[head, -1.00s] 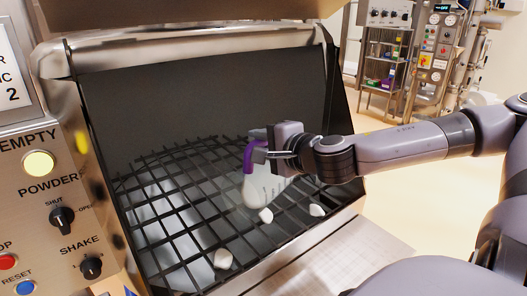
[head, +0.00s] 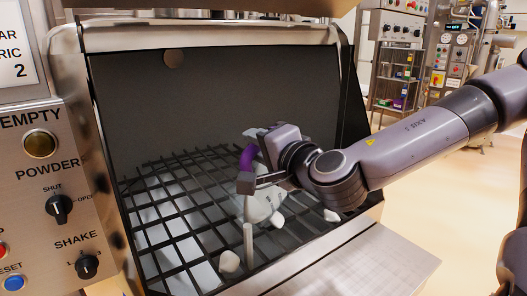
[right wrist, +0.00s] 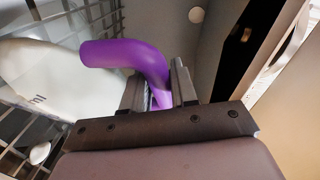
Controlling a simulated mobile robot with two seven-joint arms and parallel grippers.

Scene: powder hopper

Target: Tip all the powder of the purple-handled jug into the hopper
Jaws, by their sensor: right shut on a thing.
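My right gripper (head: 258,177) is shut on the purple handle (head: 247,157) of the jug, with the handle between its fingers also in the right wrist view (right wrist: 158,92). The pale jug (head: 261,207) is tilted over the hopper's dark grid (head: 175,215), partly hidden behind the gripper; its white body also shows in the right wrist view (right wrist: 45,85). A narrow white stream of powder (head: 248,243) falls from the jug towards the grid. White powder shows below the bars. How much is left in the jug cannot be seen. My left gripper is not in view.
Several white lumps (head: 229,262) lie on the grid. The control panel (head: 30,200) on the left has an unlit EMPTY lamp (head: 40,144) and POWDER (head: 59,207) and SHAKE knobs (head: 87,266). A metal ledge (head: 375,265) lies in front of the hopper.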

